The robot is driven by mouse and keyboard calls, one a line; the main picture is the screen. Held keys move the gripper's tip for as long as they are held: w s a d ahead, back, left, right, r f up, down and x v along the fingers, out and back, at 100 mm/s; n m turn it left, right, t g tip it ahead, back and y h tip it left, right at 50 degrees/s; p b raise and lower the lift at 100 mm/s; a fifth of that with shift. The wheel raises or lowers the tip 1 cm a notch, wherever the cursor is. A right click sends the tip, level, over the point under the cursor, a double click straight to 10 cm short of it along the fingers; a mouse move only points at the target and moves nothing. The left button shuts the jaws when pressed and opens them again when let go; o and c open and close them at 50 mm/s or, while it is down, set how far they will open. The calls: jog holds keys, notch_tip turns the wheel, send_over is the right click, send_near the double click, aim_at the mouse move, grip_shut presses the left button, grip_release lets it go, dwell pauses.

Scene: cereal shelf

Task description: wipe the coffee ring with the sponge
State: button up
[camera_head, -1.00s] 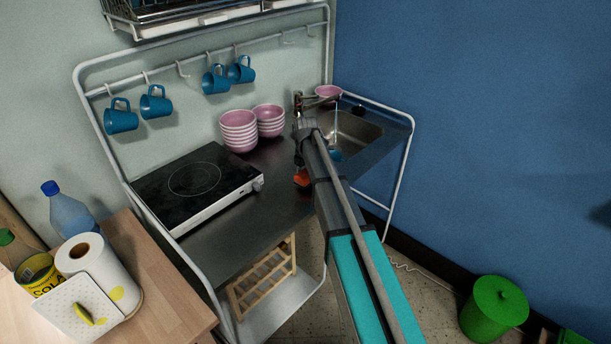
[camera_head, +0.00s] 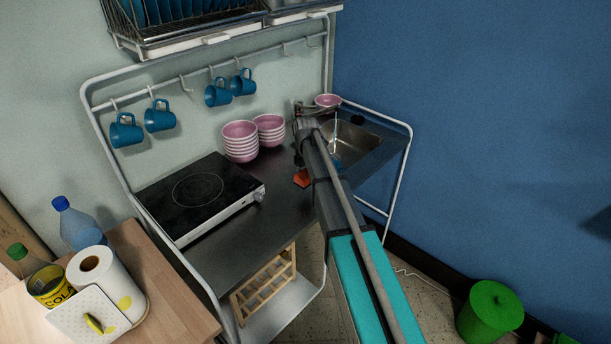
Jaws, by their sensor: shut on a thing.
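An orange-red block (camera_head: 302,179), which looks like the sponge, shows at the end of my arm, low over the dark metal counter (camera_head: 240,236). My gripper (camera_head: 299,163) is small, dark and partly hidden behind my arm's last link. It is shut on the sponge. I cannot tell whether the sponge touches the counter. I cannot make out a coffee ring; my arm covers part of the counter.
A black hotplate (camera_head: 200,193) stands left of the sponge, and stacked pink bowls (camera_head: 241,142) stand behind it. The sink (camera_head: 352,140) is to the right. Blue mugs (camera_head: 126,131) hang from the rail. A wooden table (camera_head: 165,290) with a paper roll (camera_head: 105,280) is front left.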

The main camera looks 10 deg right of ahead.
jog(key=shift+r, duration=0.1)
jog(key=shift+r+p, duration=1.45)
jog(key=shift+p, duration=0.1)
jog(key=shift+s, duration=0.1)
